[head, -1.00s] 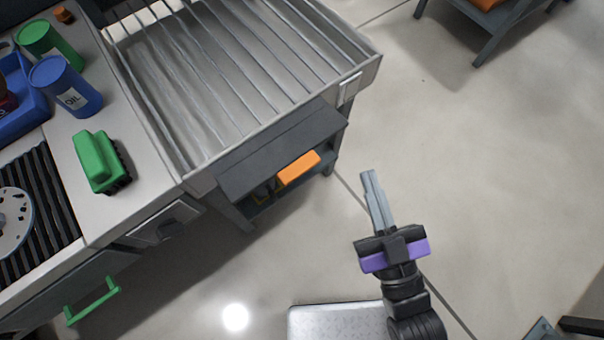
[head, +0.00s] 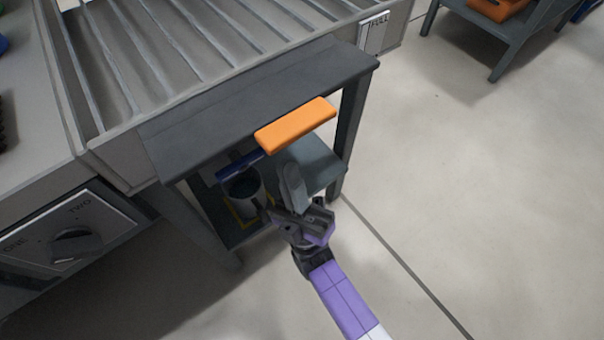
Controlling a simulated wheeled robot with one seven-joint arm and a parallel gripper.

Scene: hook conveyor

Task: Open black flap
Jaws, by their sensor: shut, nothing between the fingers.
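A dark grey-black panel (head: 235,112) lies flat below the slatted conveyor bed; it looks like the top of a small dark stand. I cannot tell whether this is the black flap. An orange bar (head: 297,124) sits at the panel's front edge, and its attachment is not clear. My gripper (head: 288,168) is shut with nothing between its fingers. Its fingers point up toward the orange bar and appear just below it in the picture. I cannot tell whether they touch it. Part of the space under the panel is hidden behind my gripper.
A knob (head: 76,245) is on the machine front at left. A stand with an orange item (head: 500,10) is far right. The right floor is clear.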

